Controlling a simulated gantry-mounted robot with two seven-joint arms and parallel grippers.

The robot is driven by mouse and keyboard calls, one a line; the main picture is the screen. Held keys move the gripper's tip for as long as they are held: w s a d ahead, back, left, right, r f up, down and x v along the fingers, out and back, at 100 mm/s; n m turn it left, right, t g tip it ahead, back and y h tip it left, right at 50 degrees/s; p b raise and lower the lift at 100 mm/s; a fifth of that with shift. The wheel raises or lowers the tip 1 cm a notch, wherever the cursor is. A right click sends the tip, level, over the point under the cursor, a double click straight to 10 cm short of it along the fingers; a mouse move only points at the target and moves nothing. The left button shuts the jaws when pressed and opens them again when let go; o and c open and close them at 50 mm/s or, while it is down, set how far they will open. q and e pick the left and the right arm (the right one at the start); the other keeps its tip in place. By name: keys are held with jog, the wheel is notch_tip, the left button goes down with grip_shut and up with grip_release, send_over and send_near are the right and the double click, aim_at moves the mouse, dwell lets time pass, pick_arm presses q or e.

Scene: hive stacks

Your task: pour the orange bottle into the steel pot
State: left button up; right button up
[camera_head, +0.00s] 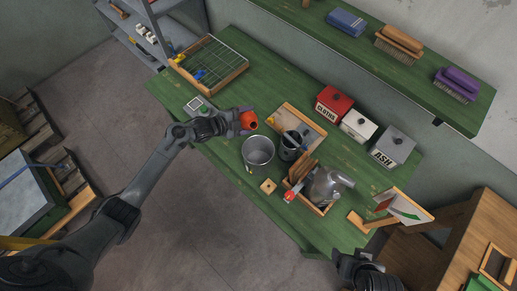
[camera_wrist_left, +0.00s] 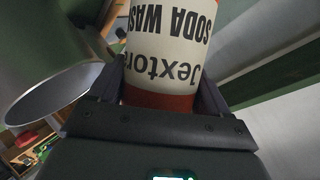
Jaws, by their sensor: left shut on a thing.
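The orange bottle (camera_head: 249,120) is in my left gripper (camera_head: 240,122), above the green bench and just up and left of the steel pot in the head view. In the left wrist view the bottle (camera_wrist_left: 162,98) has a white label reading "SODA WASH", upside down, between the two fingers of the gripper (camera_wrist_left: 165,90). The steel pot (camera_head: 258,150) stands at the bench's front edge; its rim and wall (camera_wrist_left: 60,75) show at the left of the wrist view. The bottle and pot look apart. My right gripper (camera_head: 345,260) is low at the right; its fingers are unclear.
A dark can (camera_head: 291,146) stands close right of the pot, by a wooden tray (camera_head: 316,128). A metal smoker (camera_head: 326,186) and wooden box are further right. Red, white and grey tins (camera_head: 392,147) line the back. A wire-mesh frame (camera_head: 226,76) lies far left.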

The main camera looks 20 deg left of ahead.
pick_arm(q)
jog(key=shift+w+a, duration=0.1)
jog(key=shift+w, duration=0.05)
jog(key=shift+b, duration=0.4)
jog(key=shift+m+t, duration=0.3)
jog(key=shift+a+f, duration=0.1)
jog(key=shift+f, duration=0.05)
jog(key=shift+f+m+y+b, duration=0.35)
jog(key=shift+f+b, duration=0.3)
jog(key=shift+b, duration=0.4)
jog(key=shift+w+a+f+t+b, duration=0.1)
jog(key=shift+w+f+t+b, duration=0.15)
jog(key=shift+f+b, duration=0.55)
jog(key=shift+a+f+m+b, duration=0.15)
jog(key=shift+m+b, duration=0.1)
jog(key=shift+b, duration=0.25)
